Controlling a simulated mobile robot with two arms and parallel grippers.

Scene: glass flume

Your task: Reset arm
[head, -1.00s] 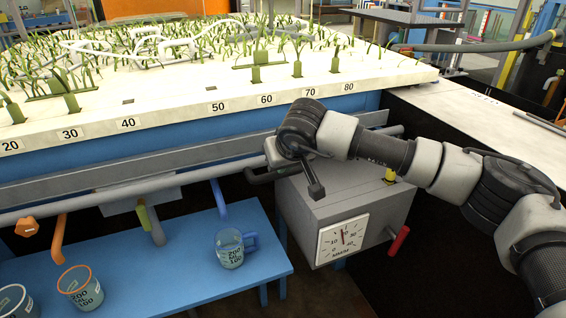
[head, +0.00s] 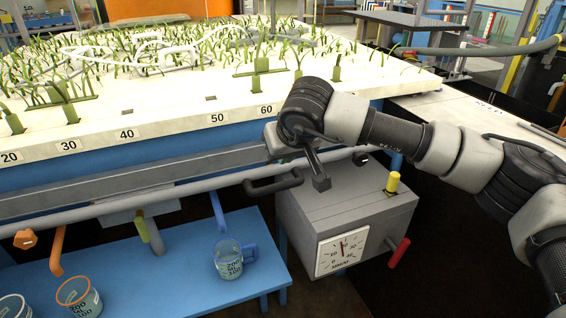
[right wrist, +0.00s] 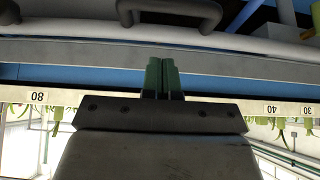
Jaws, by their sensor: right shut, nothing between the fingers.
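My right arm reaches in from the right in the head view, with its dark round wrist joint (head: 305,105) over the front rail of the flume bed. In the right wrist view my right gripper (right wrist: 162,76) shows as two green fingers pressed together with nothing between them. In the head view its fingertips are hidden behind the wrist. A black handle (head: 273,184) sits just below the wrist; it also shows at the top of the right wrist view (right wrist: 170,12), apart from the fingers. My left gripper is not in view.
A grey box with a dial (head: 342,251), a yellow knob (head: 393,182) and a red handle (head: 399,252) stands below the arm. Measuring jugs, one blue-handled (head: 230,262) and one orange-rimmed (head: 78,296), stand on a blue bench (head: 190,265). The plant-covered bed (head: 180,90) lies behind.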

